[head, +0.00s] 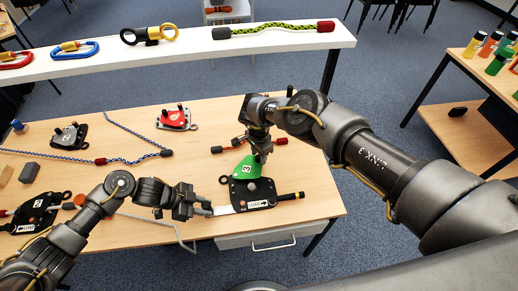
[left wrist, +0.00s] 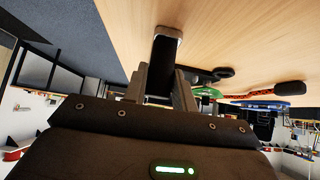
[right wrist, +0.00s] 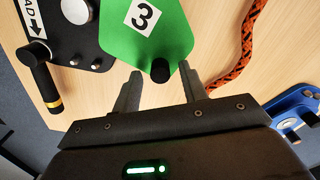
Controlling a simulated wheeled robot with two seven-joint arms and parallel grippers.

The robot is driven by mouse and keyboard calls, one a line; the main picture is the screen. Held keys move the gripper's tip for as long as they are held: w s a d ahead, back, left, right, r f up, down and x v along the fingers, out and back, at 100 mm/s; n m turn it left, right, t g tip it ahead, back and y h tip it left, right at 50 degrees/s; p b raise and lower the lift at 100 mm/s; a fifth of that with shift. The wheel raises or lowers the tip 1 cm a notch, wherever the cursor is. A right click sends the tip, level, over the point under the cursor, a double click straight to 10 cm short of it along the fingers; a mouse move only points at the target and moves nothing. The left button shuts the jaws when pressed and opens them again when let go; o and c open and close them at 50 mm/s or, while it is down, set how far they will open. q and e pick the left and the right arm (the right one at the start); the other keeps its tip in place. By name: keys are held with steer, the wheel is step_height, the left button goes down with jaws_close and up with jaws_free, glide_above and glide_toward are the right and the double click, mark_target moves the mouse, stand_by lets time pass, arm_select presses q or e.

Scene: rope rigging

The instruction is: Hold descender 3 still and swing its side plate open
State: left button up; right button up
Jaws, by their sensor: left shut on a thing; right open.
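Descender 3 lies on the wooden table, its black body (head: 254,194) and black handle (head: 290,196) showing in the head view. Its green side plate (head: 246,169), marked 3, is swung away from the body, baring round metal parts in the right wrist view (right wrist: 97,57). My left gripper (head: 207,211) is shut on a flat bar at the descender's left side; the bar shows dark in the left wrist view (left wrist: 164,55). My right gripper (right wrist: 160,82) is open, its fingers either side of the plate's black knob (right wrist: 160,70); contact is unclear.
A red descender (head: 175,119), a grey one (head: 69,136) and a blue rope (head: 125,130) lie further off. A white shelf (head: 190,50) runs along the back. The table's front edge is close.

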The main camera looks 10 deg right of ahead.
step_height(320, 180, up, 12)
stand_by(0.5)
steer(key=shift+f, duration=0.1)
